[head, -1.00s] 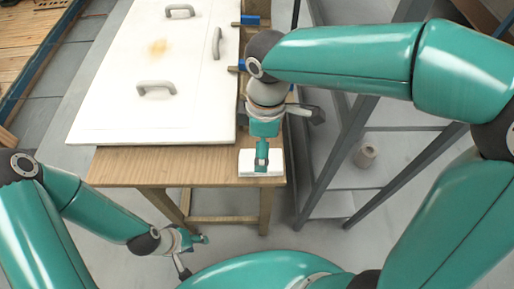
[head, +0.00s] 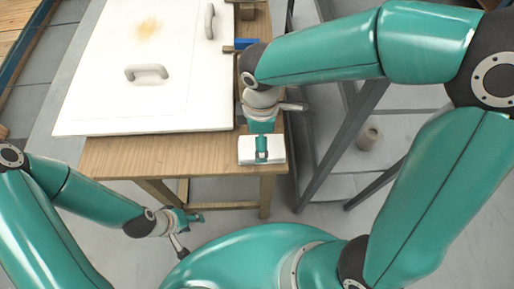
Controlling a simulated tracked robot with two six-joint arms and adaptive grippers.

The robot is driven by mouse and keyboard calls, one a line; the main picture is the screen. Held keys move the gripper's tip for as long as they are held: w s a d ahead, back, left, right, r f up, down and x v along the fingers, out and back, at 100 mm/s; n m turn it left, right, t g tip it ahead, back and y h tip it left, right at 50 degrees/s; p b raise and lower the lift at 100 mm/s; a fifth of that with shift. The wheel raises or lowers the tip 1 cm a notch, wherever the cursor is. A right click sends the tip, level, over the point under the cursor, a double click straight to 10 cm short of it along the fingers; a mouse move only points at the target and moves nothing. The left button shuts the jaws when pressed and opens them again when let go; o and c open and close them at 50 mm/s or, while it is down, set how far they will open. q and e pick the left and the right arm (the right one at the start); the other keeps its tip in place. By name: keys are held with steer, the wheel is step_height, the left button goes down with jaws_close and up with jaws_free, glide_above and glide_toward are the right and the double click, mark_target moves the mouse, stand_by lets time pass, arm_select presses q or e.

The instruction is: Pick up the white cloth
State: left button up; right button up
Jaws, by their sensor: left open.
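The white cloth (head: 276,148) is a small folded block at the near right corner of the wooden table (head: 150,157). My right gripper (head: 262,155) points down at the cloth, its fingertips over the cloth's middle. Whether the fingers touch or grip it, I cannot tell, as the gripper hides that part. My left gripper (head: 188,234) is open and empty, low in front of the table and below its top, well away from the cloth.
A large white panel (head: 100,90) with grey handles covers most of the table behind the cloth. A blue clamp (head: 245,43) is at its right edge. A grey metal shelf (head: 345,150) holding a beige cup-like object (head: 369,137) stands close on the right.

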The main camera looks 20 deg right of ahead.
mark_target(246, 147)
steer(key=shift+w+d+f, duration=0.1)
steer(key=shift+d+f, duration=0.05)
steer(key=shift+f, duration=1.25)
steer(key=shift+w+d+f, duration=0.1)
steer(key=shift+f, duration=1.3)
steer(key=c, duration=1.2)
